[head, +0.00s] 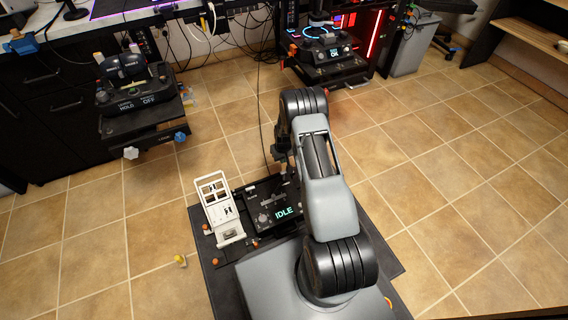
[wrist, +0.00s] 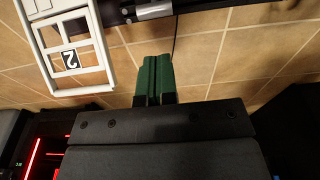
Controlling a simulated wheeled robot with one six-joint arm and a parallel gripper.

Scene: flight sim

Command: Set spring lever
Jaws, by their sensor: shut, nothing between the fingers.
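My gripper shows in the wrist view (wrist: 154,80) with its two green fingers shut together and nothing between them. In the head view it is mostly hidden by my arm, just above a black panel (head: 267,200) with a lit IDLE display. I cannot make out a spring lever for certain. A black unit with HOLD and OFF labels (head: 137,92) sits on a stand at the left, away from my gripper. Another black unit with a blue-lit ring and an OK display (head: 322,45) stands at the back. My gripper touches neither unit.
A white frame (head: 221,204) stands left of the IDLE panel; it shows at the upper left of the wrist view (wrist: 102,38) with a numbered card. A silver cylinder (wrist: 153,11) is near the top there. Tiled floor (head: 450,150) is clear at the right.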

